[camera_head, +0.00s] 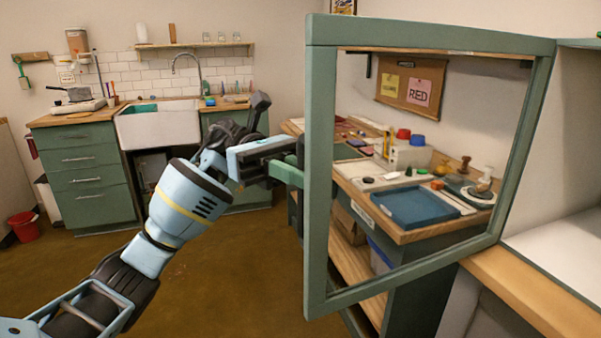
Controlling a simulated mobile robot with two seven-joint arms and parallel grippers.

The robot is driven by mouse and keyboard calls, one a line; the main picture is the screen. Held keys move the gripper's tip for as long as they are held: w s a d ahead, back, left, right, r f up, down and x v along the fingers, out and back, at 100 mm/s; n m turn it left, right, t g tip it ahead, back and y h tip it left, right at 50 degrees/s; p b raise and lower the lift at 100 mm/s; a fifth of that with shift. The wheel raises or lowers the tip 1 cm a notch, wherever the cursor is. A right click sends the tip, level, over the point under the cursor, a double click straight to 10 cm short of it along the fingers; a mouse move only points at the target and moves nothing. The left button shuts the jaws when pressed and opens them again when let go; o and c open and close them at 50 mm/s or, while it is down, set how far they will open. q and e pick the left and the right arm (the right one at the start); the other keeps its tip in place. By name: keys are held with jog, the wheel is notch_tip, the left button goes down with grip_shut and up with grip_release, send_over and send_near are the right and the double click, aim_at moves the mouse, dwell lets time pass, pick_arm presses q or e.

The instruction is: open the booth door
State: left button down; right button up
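The booth door (320,180) is a green frame with a clear pane, and it stands swung out at an angle in the right half of the head view. Its hinge side is at the right, beside the booth. A green handle (287,174) sticks out from the door's free left edge. My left gripper (272,160) is at this handle and appears shut on it; the fingertips are partly hidden. My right gripper is not in view.
Through the pane I see a worktable with a blue tray (414,207), jars and stamps. The booth's wooden front edge (535,293) is at the lower right. A sink (158,126) and green drawers (88,175) stand at the back left. The brown floor between is clear.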

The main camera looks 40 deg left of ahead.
pick_arm(q)
jog(key=c, duration=1.6)
grip_release()
jog(key=shift+o, duration=0.3)
jog(key=a, duration=0.7)
jog(key=shift+w+a+b, duration=0.35)
jog(key=shift+w, duration=0.1)
